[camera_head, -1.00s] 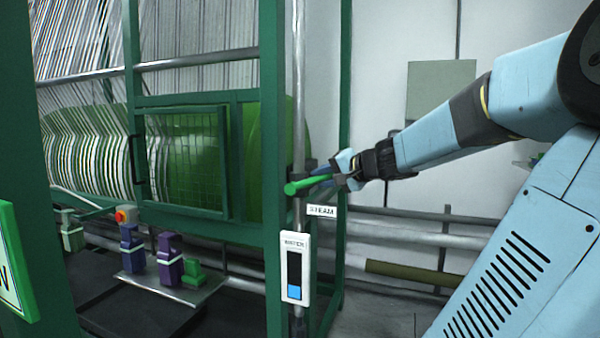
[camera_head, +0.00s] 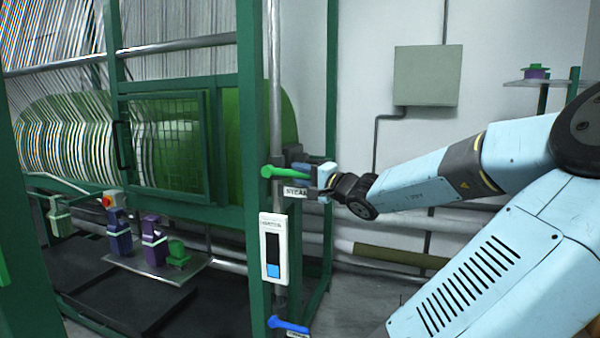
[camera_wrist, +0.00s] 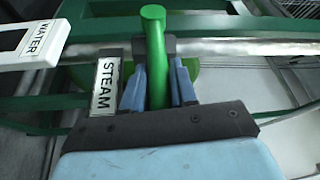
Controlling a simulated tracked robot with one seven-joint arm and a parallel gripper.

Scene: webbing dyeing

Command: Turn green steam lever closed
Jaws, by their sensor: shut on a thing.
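In the wrist view the green lever (camera_wrist: 155,60) runs up between my two blue fingers. My gripper (camera_head: 316,176) reaches the lever from the right and is shut on it. It also shows in the wrist view (camera_wrist: 158,88), with the STEAM label (camera_wrist: 105,86) just to its left. The lever's pivot is partly hidden behind the fingers and pipe fittings.
A WATER gauge (camera_head: 273,249) hangs on the pipe below, with a blue lever (camera_head: 288,324) under it. A green frame post (camera_head: 253,150) stands close to the left of the pipe. Pipes (camera_head: 395,256) run along the wall at right. A shelf (camera_head: 162,277) holds several small dispensers.

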